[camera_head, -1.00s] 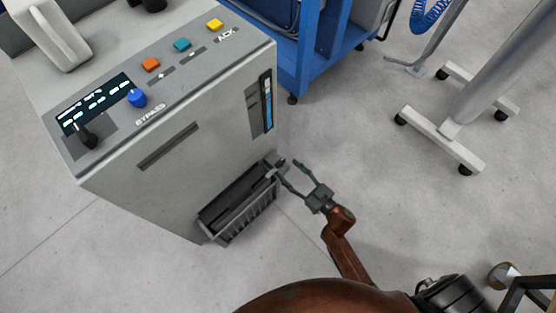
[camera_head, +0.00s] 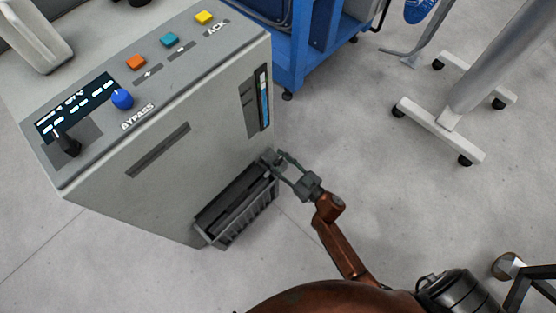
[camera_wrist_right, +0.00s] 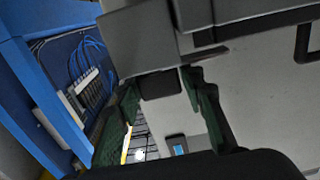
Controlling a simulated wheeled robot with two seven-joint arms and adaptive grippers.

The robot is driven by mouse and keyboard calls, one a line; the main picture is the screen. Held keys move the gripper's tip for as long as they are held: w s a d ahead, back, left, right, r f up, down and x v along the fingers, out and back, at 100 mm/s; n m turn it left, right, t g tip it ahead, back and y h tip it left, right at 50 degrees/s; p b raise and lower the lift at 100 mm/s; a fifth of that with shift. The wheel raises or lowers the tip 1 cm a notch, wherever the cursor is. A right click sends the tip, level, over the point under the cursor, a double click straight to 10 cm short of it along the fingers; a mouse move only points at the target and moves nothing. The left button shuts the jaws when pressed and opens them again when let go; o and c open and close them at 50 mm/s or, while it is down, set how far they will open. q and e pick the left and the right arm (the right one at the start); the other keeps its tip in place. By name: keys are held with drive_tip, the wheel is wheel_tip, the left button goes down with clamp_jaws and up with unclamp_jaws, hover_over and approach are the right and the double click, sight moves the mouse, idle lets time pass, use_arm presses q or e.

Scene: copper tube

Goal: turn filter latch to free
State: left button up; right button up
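The grey machine (camera_head: 150,185) has a slatted filter tray (camera_head: 240,215) low on its front. A small dark grey latch-like part (camera_head: 268,158) sits at the tray's upper right end, partly hidden by my fingers. My right gripper (camera_head: 281,163) is at this part with its fingers apart. In the right wrist view, the green-padded fingers of my right gripper (camera_wrist_right: 163,112) stand on either side of a dark block (camera_wrist_right: 160,84), with gaps visible beside it. Whether the pads touch it cannot be told. My left gripper is not in view.
The machine's top panel has a blue knob (camera_head: 122,99), a black lever (camera_head: 66,143) and coloured buttons. A blue cart (camera_head: 308,45) stands close behind the machine. A wheeled stand (camera_head: 445,118) is at the right. The floor between is clear.

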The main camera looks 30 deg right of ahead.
clamp_jaws()
